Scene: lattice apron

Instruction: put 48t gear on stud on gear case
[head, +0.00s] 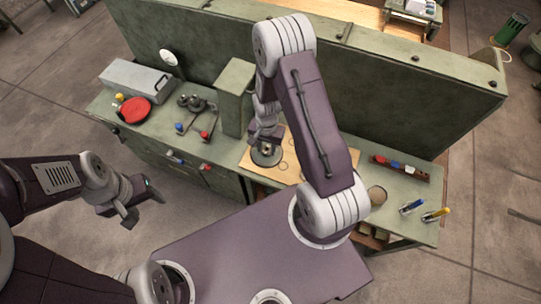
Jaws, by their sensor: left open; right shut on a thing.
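My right gripper (267,143) reaches down over the tan board on the bench and is shut on a dark grey round gear (266,158). The gear is at the left part of the board; whether it touches the board I cannot tell. Its tooth count is too small to read. My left gripper (130,205) is open and empty, in front of the bench at the left. A cluster of dark round parts (191,102) lies on the bench left of a green upright box (235,98). I cannot tell which is the gear case, and no stud is clear.
The tan board (291,174) has ring outlines. Red-and-blue parts sit in a rack (400,168) at the right, with blue and yellow tools (435,214) nearer. A green wall (380,75) runs behind.

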